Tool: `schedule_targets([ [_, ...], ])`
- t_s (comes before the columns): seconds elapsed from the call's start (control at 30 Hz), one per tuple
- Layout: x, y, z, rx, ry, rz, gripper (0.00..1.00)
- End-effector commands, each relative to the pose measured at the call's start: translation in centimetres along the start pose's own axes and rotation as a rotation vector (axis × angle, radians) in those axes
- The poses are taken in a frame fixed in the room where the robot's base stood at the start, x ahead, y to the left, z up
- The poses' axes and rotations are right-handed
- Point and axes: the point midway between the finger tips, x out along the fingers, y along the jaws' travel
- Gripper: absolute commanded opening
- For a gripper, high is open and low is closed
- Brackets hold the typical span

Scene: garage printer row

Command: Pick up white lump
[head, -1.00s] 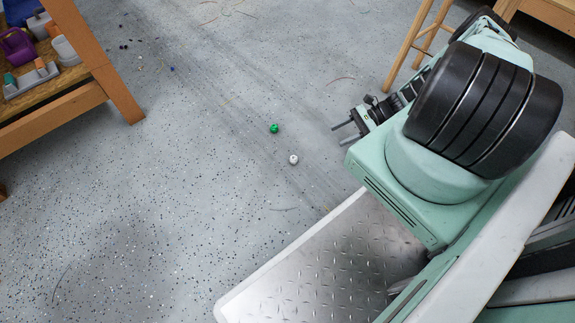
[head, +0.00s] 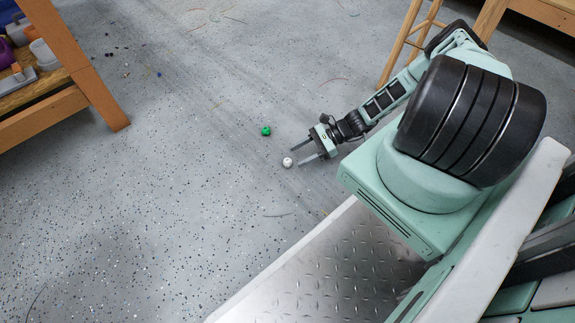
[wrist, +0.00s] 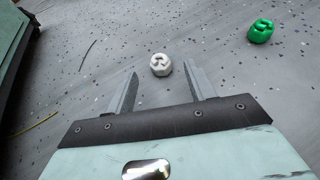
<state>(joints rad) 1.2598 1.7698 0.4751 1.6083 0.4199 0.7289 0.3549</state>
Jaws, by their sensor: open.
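The white lump (head: 287,162) lies on the grey floor near the middle of the head view. In the wrist view the white lump (wrist: 161,64) is just beyond the fingertips, in line with the gap between them and slightly closer to the right finger. My gripper (head: 302,156) is open and empty, beside the lump on its right in the head view. In the wrist view both fingers of my gripper (wrist: 162,76) stand apart with nothing between them. I cannot tell how high the fingertips are above the floor.
A green lump (head: 266,131) lies on the floor beyond the white one; it also shows in the wrist view (wrist: 261,31). A wooden shelf (head: 62,105) with printed parts stands at the left. A wooden stool (head: 404,45) stands at the top right. Thin filament scraps lie around.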

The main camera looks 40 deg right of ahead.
Motion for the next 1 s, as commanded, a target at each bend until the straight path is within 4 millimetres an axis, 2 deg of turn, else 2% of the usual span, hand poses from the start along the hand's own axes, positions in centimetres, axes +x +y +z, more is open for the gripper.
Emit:
schedule_targets([
  [0.03, 0.9, 0.1, -0.7, 0.000, -0.001, 0.001, 0.54],
  [0.23, 3.3, 0.1, -0.7, -0.001, -0.001, 0.002, 0.54],
  [0.57, 3.8, 0.1, -0.3, 0.000, 0.000, 0.001, 0.54],
  [0.73, 3.8, 0.1, -0.3, 0.000, 0.000, 0.000, 0.10],
  [0.77, 3.8, 0.1, -0.3, 0.000, 0.000, 0.000, 0.07],
  [1.0, 3.8, 0.1, -0.3, 0.000, 0.000, 0.000, 0.06],
])
